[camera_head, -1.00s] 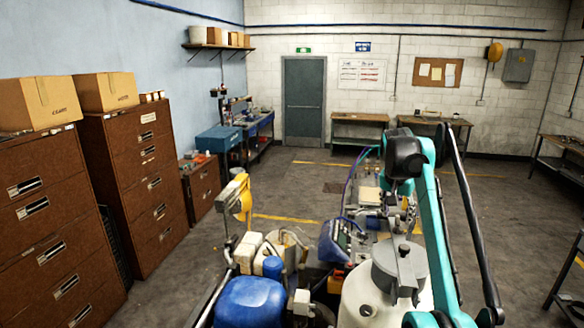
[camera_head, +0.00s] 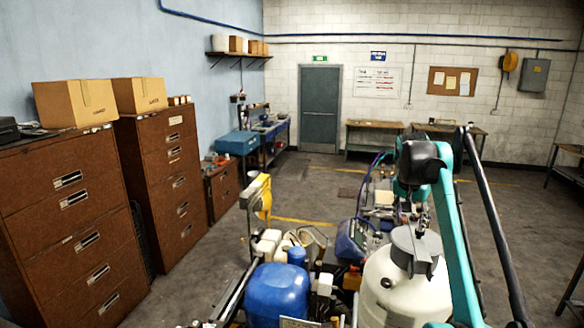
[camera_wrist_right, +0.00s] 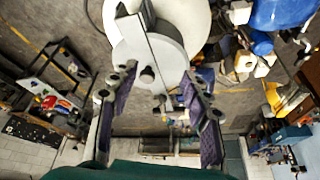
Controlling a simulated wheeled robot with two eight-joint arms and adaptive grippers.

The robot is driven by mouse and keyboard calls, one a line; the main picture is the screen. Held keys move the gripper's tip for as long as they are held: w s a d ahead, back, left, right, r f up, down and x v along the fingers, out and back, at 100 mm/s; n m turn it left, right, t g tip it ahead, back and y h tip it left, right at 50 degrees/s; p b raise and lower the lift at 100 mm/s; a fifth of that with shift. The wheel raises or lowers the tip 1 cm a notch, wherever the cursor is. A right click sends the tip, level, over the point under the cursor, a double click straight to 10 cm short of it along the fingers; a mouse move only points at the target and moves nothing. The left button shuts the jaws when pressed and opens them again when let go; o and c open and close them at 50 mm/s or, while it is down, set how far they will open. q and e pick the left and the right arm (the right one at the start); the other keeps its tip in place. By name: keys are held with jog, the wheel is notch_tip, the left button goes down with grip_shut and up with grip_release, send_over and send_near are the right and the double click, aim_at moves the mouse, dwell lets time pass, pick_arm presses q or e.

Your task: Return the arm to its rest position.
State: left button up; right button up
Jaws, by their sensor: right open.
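My right arm is teal and black and rises from the bottom right of the head view, bent at a black joint. My right gripper (camera_head: 408,207) points down beyond that joint, small and partly hidden against the machine. In the wrist view the right gripper (camera_wrist_right: 157,88) has its two purple-padded fingers spread apart, with nothing held between them. A white tank (camera_head: 398,292) with a grey lid stands close by in the head view. A round white lid with a bar across it (camera_wrist_right: 150,48) shows past the fingertips in the wrist view. My left gripper is not in view.
The line striper carries a blue container (camera_head: 276,293) and a yellow part (camera_head: 262,197) left of the white tank. Brown drawer cabinets (camera_head: 75,225) line the left side. Benches (camera_head: 374,128) stand at the back wall. The floor at right (camera_head: 525,225) is mostly clear.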

jog(key=s+a+f+n+t+y, duration=0.1)
jog(key=s+a+f+n, duration=0.1)
jog(key=s+a, duration=0.45)
jog(key=s+a+f+n+t, duration=0.1)
jog(key=s+a+f+n, duration=0.15)
jog(key=s, duration=0.65)
jog(key=s+a+f+n+t+y, duration=0.1)
jog(key=s+a+f+n, duration=0.15)
jog(key=s+f, duration=0.7)
jog(key=s+a+f+n+y, duration=0.1)
jog(key=s+a+f, duration=0.2)
jog(key=s+f, duration=0.6)
pick_arm(q)
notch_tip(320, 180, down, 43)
jog(key=b, duration=4.2)
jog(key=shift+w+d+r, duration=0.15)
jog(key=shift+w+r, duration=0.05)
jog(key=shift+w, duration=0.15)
pick_arm(e)
notch_tip(320, 180, down, 42)
jog(key=s, duration=0.2)
jog(key=shift+f+t, duration=0.25)
jog(key=shift+t, duration=0.05)
